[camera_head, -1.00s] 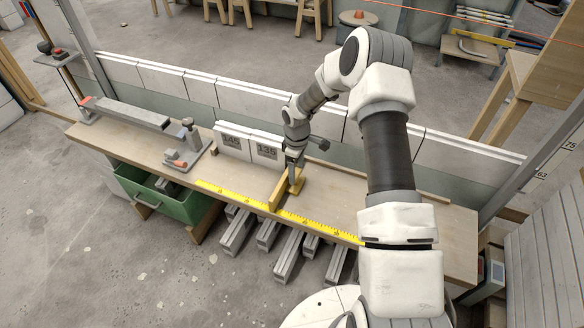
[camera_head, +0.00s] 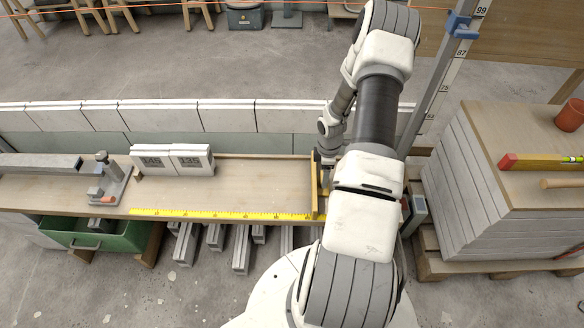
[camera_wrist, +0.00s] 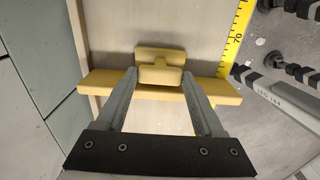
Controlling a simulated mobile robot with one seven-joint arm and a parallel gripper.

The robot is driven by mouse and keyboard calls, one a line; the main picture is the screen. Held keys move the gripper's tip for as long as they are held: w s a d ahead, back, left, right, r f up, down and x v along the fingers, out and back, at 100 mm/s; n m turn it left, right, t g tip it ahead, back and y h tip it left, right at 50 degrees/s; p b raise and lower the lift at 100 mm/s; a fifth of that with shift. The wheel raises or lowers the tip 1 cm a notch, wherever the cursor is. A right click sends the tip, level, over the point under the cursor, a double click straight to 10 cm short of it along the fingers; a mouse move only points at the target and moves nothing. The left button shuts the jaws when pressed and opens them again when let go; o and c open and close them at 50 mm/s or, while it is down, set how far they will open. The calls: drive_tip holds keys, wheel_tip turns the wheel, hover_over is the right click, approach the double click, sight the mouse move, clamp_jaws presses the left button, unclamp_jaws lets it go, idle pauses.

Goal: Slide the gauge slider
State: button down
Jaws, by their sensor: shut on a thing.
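The gauge slider is a yellow bar with a raised knob. It lies across the bench board (camera_head: 260,180) near the right end of the yellow measuring tape (camera_head: 220,214). In the head view its bar (camera_head: 314,190) shows just left of my gripper (camera_head: 326,170), which my arm partly hides. In the wrist view the slider's bar (camera_wrist: 102,83) runs crosswise, with the tape (camera_wrist: 239,35) beside its right end near the mark 70. My gripper (camera_wrist: 161,74) has one finger on each side of the slider's knob (camera_wrist: 160,54) and is shut on it.
Two numbered white blocks (camera_head: 172,160) stand on the bench left of the slider. A grey clamp-like fixture (camera_head: 108,180) stands farther left. A stack of boards (camera_head: 470,190) is at the right. The board between blocks and slider is clear.

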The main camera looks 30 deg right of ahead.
drive_tip(key=s+d, duration=0.3)
drive_tip(key=d, duration=0.2)
drive_tip(key=s+d+p, duration=0.1)
drive_tip(key=s+d, duration=0.3)
drive_tip(key=d, duration=0.1)
drive_tip(key=s+d, duration=0.4)
drive_tip(key=d, duration=0.2)
drive_tip(key=shift+p, duration=0.3)
unclamp_jaws()
drive_tip(key=shift+d, duration=0.1)
drive_tip(key=shift+w, duration=0.1)
drive_tip(key=shift+r, duration=0.35)
wheel_tip(320, 180, up, 17)
drive_tip(key=p, duration=0.4)
